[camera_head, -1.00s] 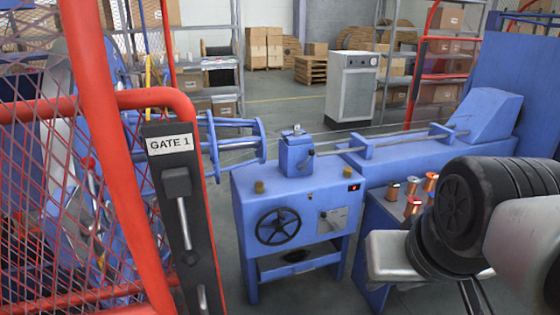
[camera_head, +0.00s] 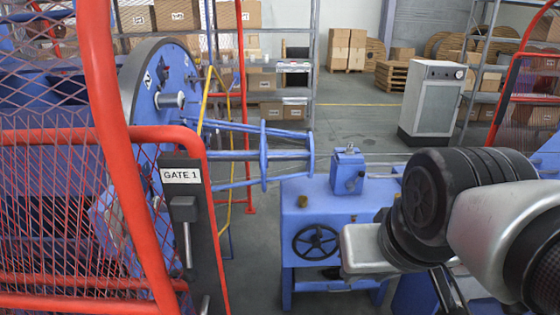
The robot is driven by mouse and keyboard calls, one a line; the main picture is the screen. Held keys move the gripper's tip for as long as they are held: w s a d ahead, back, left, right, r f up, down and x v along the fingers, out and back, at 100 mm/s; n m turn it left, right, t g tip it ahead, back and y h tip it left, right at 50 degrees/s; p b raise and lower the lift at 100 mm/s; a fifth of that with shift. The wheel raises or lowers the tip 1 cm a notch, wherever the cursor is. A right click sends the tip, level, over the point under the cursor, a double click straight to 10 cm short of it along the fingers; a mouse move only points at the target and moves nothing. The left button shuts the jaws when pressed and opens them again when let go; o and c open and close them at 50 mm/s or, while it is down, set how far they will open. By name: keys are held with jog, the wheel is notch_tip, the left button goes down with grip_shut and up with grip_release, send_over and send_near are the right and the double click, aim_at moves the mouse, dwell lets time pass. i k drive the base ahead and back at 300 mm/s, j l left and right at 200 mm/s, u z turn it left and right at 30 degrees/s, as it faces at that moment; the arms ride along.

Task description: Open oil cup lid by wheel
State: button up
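A blue machine stand (camera_head: 335,195) is right of centre, with a black spoked handwheel (camera_head: 316,242) on its front. A small brass-coloured cup (camera_head: 303,201) stands on the stand's top, up and left of the wheel; it looks closed, but it is too small to tell its lid from its body. Part of my gripper (camera_head: 450,292) shows at the bottom edge, below my dark wrist joint, right of the wheel and apart from the cup. Its fingertips are cut off by the frame, so its opening is hidden.
A red mesh gate labelled GATE 1 (camera_head: 182,176) stands close on the left, between me and the large blue rotating drum (camera_head: 165,85). A grey cabinet (camera_head: 430,103) and shelves with cartons are behind. My arm covers the stand's right side.

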aim_at(303, 198)
jog(key=i+l, duration=0.4)
jog(key=l, duration=0.15)
jog(key=i+l, duration=0.4)
jog(key=l, duration=0.15)
jog(key=i, duration=0.3)
jog(key=u, duration=0.05)
